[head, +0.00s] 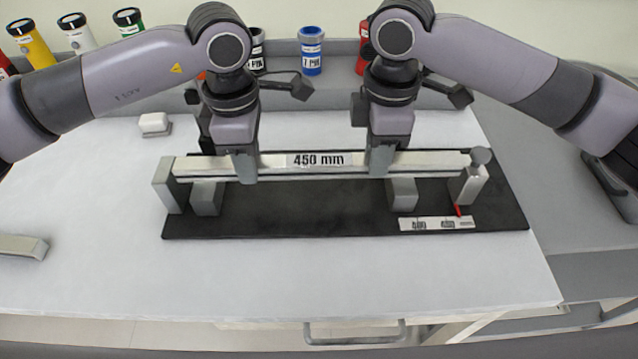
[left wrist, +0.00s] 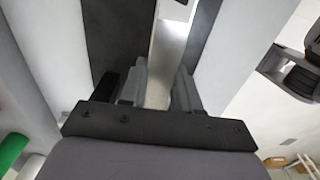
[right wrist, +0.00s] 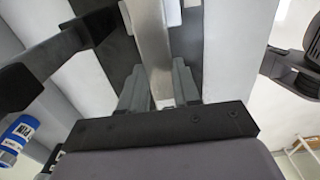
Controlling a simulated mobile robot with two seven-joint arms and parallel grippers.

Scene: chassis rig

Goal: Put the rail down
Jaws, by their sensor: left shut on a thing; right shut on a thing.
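The rail (head: 270,161) is a long pale bar with a "450 mm" label, level across the black base plate (head: 300,224). It lies over two grey supports (head: 207,197) (head: 402,194), between a grey end block (head: 166,186) on the left and a post with a round knob (head: 474,175) on the right. I cannot tell whether it touches the supports. My left gripper (head: 244,166) is shut on the rail left of the label. My right gripper (head: 379,161) is shut on it right of the label. The rail also shows between the fingers in the left wrist view (left wrist: 164,60) and right wrist view (right wrist: 152,45).
A scale strip (head: 436,224) with a red pointer (head: 458,210) lies at the plate's front right. A small white block (head: 154,124) stands back left, and a grey bar (head: 22,247) lies at far left. Labelled cylinders (head: 312,50) line the back. The table's front is clear.

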